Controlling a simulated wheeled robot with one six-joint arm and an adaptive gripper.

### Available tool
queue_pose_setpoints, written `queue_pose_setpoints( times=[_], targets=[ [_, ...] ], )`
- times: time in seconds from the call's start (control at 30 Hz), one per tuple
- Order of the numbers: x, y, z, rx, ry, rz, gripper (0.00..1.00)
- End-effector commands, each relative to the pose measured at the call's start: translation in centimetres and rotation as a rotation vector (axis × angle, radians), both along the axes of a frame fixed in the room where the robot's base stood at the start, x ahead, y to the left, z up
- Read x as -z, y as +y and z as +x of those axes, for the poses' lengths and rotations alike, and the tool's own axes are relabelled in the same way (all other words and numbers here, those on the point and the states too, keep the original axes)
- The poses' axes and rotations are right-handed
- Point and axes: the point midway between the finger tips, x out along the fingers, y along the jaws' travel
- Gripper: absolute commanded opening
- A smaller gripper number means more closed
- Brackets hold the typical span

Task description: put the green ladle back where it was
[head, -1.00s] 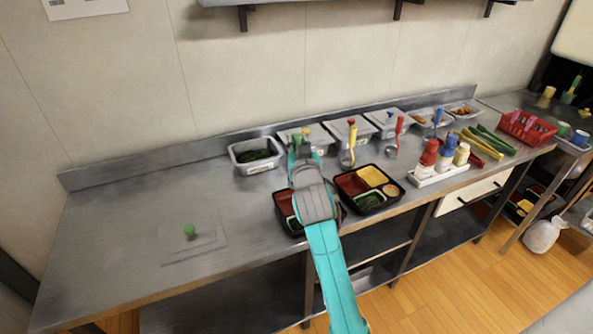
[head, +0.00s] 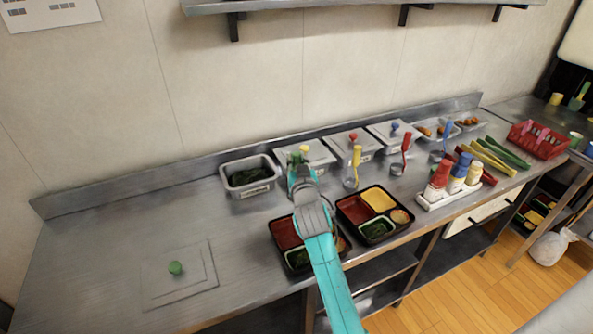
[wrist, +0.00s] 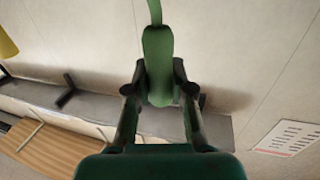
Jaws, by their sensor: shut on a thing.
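My gripper (head: 300,168) is in front of the yellow-knobbed lidded container in the head view. In the wrist view my gripper (wrist: 160,92) is shut on the green ladle (wrist: 158,62), with a finger on each side of its thick green handle. A thinner green part runs up out of that picture. The ladle's bowl cannot be made out in either view. In the head view the arm and gripper hide most of the ladle.
An open container (head: 229,168) of dark greens stands left of my gripper. Yellow (head: 356,160), red (head: 404,150) and blue (head: 447,138) ladles stand rightward. Two bento trays (head: 345,222) sit at the front edge.

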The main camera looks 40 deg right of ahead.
Motion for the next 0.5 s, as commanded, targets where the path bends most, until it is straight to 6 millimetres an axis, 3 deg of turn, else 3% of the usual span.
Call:
queue_pose_setpoints(
  times=[0.23, 0.5],
  targets=[
    [3.1, 0.0, 0.0, 0.0, 0.001, 0.0, 0.0],
    [3.3, 0.0, 0.0, 0.0, 0.0, 0.0, 0.0]
  ],
)
